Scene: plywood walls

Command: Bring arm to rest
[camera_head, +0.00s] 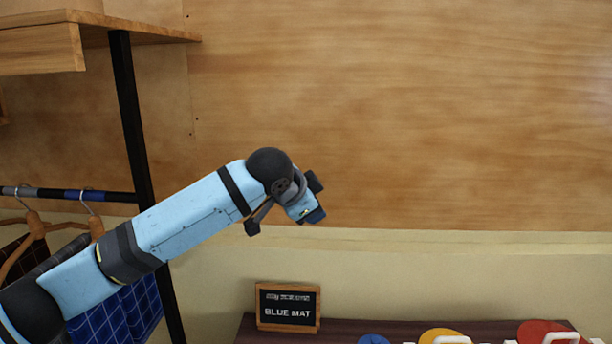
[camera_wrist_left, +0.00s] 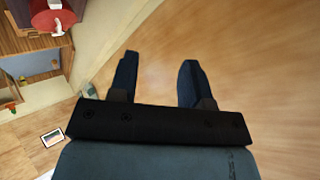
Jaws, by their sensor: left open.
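My left arm (camera_head: 190,215) comes in from the lower left of the head view, with its light blue links raised toward the middle. My left gripper (camera_head: 308,208) is at its end, in front of the plywood wall and above the dark tabletop. In the left wrist view its two dark fingers (camera_wrist_left: 156,68) stand apart with nothing between them. My right arm and gripper are not in view.
A clothes rack (camera_head: 128,110) with hangers stands left, behind my arm.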

